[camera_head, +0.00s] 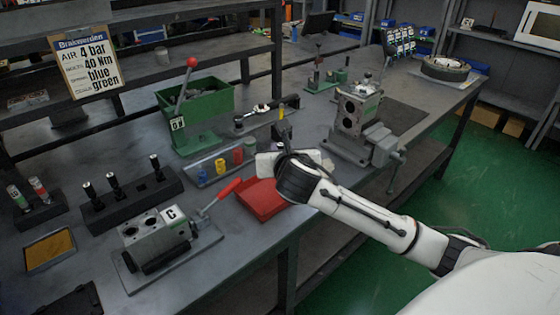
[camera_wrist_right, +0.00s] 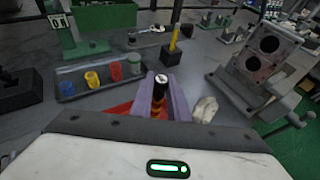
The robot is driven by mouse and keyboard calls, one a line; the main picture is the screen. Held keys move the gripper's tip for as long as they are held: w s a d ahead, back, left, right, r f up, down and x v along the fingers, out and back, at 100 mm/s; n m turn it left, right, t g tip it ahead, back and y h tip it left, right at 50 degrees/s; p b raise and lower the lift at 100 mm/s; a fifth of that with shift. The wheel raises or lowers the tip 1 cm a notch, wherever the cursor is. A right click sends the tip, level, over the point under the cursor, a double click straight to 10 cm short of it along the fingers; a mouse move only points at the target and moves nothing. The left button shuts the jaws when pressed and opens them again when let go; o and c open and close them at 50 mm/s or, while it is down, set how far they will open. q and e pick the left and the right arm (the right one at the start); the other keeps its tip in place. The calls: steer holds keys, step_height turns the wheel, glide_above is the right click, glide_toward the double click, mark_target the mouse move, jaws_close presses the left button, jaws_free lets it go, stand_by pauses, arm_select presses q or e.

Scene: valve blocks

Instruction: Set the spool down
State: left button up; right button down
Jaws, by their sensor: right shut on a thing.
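My right gripper (camera_wrist_right: 162,98) is shut on the spool (camera_wrist_right: 160,86). In the right wrist view the spool stands between the two purplish fingers. It is dark with an orange-yellow band and a pale top end. Its lower part is hidden. The spool and fingers are above or just in front of the red tray (camera_wrist_right: 122,110); I cannot tell the height. In the head view the tray (camera_head: 263,199) lies below my right wrist, and the spool cannot be made out there. My left gripper is not in view.
A tray with coloured caps (camera_head: 222,166) lies left of my right gripper. A black block with a yellow post (camera_wrist_right: 173,48) stands beyond it. A valve block in a vise (camera_head: 358,112) is at right. Valve block C (camera_head: 158,238) and a black rack (camera_head: 128,203) are front left.

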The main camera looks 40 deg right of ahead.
steer(key=shift+f, duration=1.35)
steer(key=shift+f, duration=0.1)
steer(key=c, duration=1.7)
jaws_free()
steer(key=shift+f, duration=0.1)
steer(key=shift+s+a+r, duration=0.2)
steer(key=shift+s+r, duration=0.05)
steer(key=shift+r, duration=0.05)
steer(key=v, duration=1.1)
steer(key=shift+s+a+r+p, duration=0.1)
steer(key=shift+s+p, duration=0.1)
steer(key=shift+p, duration=0.2)
